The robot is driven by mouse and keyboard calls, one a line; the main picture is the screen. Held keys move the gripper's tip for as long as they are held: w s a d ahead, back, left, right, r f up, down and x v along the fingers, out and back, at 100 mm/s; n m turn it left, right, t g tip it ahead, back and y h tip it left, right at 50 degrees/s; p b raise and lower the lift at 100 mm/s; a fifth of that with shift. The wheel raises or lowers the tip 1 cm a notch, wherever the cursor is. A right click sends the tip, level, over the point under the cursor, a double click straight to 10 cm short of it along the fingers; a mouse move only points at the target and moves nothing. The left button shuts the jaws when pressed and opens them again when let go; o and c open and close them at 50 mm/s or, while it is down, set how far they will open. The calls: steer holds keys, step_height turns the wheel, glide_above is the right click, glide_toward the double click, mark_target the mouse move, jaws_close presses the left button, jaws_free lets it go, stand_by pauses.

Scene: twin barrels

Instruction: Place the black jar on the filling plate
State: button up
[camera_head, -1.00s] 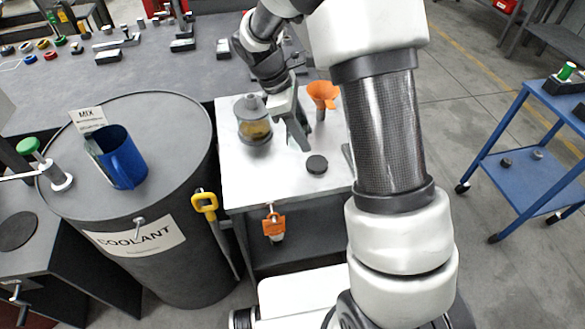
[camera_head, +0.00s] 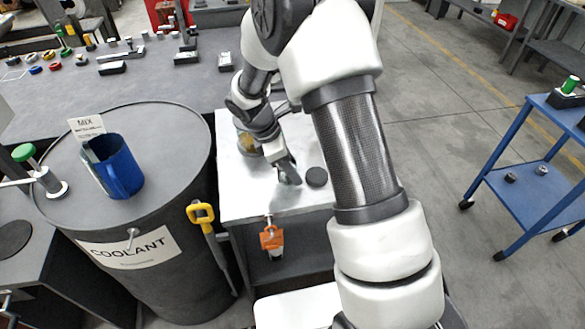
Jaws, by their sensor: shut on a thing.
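My gripper (camera_head: 286,174) is low over the pale-topped table (camera_head: 240,198). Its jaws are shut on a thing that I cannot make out. A small black round thing (camera_head: 316,177), perhaps the black jar or a lid, stands just right of my fingertips; I cannot tell whether they touch. A glass jar with amber contents (camera_head: 246,143) is behind my gripper, partly hidden by my wrist. A dark round plate (camera_head: 14,240), perhaps the filling plate, lies on the stand at the far left.
The coolant barrel (camera_head: 180,262) stands left of the table, with a blue jug (camera_head: 122,172) on top and a green-knobbed tap (camera_head: 24,152) beside it. A blue cart (camera_head: 530,190) stands at right.

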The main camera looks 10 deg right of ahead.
steer(key=o, duration=1.1)
steer(key=shift+f, duration=0.1)
